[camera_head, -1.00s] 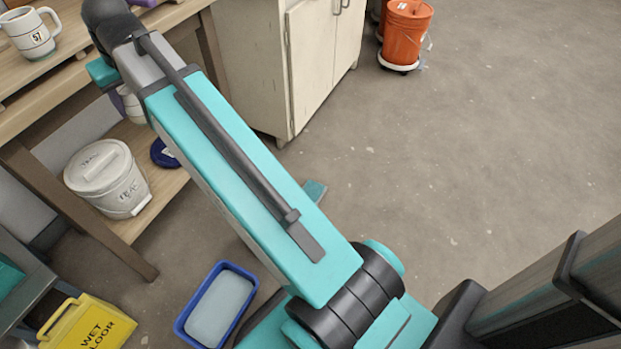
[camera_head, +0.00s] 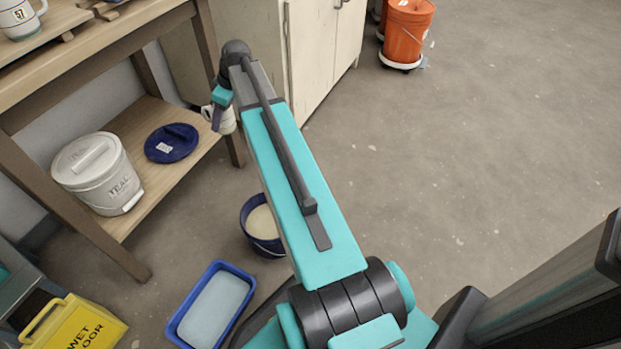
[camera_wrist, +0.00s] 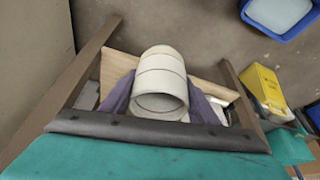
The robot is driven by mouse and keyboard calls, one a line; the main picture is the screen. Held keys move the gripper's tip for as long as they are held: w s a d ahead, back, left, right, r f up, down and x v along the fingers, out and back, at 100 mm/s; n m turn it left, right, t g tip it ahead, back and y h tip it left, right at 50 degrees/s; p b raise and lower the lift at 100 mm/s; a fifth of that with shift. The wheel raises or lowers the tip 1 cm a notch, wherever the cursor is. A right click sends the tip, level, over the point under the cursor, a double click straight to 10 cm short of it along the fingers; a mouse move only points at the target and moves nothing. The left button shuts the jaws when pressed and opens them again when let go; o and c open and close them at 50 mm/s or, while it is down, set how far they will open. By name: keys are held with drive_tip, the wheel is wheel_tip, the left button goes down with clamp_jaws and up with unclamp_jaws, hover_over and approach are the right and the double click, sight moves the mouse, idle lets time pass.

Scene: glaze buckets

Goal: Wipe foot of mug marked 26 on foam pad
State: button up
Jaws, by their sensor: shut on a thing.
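My gripper (camera_head: 216,110) is shut on a whitish mug (camera_head: 229,122) and holds it in the air beside the wooden table's near right leg. In the wrist view, the purple fingers of my gripper (camera_wrist: 160,106) press on both sides of the mug (camera_wrist: 160,68), with one round end facing the camera. No number on this mug can be read. The pale foam pad (camera_head: 215,310) lies in a blue tray (camera_head: 183,313) on the floor, below and apart from the mug. The pad also shows in the wrist view (camera_wrist: 279,12).
A dark blue bucket (camera_head: 252,240) of cream liquid stands between arm and tray. A white lidded bucket (camera_head: 108,182) and blue lid (camera_head: 172,143) are on the lower shelf. A mug marked 57 (camera_head: 18,18) is on the tabletop. A yellow sign (camera_head: 78,325) is left of the tray.

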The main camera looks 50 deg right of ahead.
drive_tip(key=s+d+f+n+b, duration=0.2)
drive_tip(key=s+d+f, duration=0.3)
drive_tip(key=f, duration=0.8)
drive_tip(key=s+d+f+n+g+y+b, duration=0.1)
drive_tip(key=s+d+f, duration=0.4)
drive_tip(key=d+f, duration=0.6)
drive_tip(key=s+d+f+n+b, duration=0.3)
drive_tip(key=d+f, duration=0.5)
drive_tip(key=f, duration=0.8)
drive_tip(key=shift+s+d+g+y+b, duration=0.3)
drive_tip(key=shift+s+d+y+b, duration=0.1)
drive_tip(key=shift+s+b, duration=0.55)
drive_tip(key=shift+f, duration=0.15)
drive_tip(key=shift+f+b, duration=1.2)
drive_tip(key=shift+f, duration=1.1)
drive_tip(key=shift+f, duration=0.55)
drive_tip(key=shift+a, duration=0.15)
drive_tip(key=shift+s+a, duration=0.25)
drive_tip(key=shift+a, duration=0.55)
drive_tip(key=shift+s+a, duration=0.25)
drive_tip(key=shift+a, duration=0.5)
drive_tip(key=shift+d, duration=0.1)
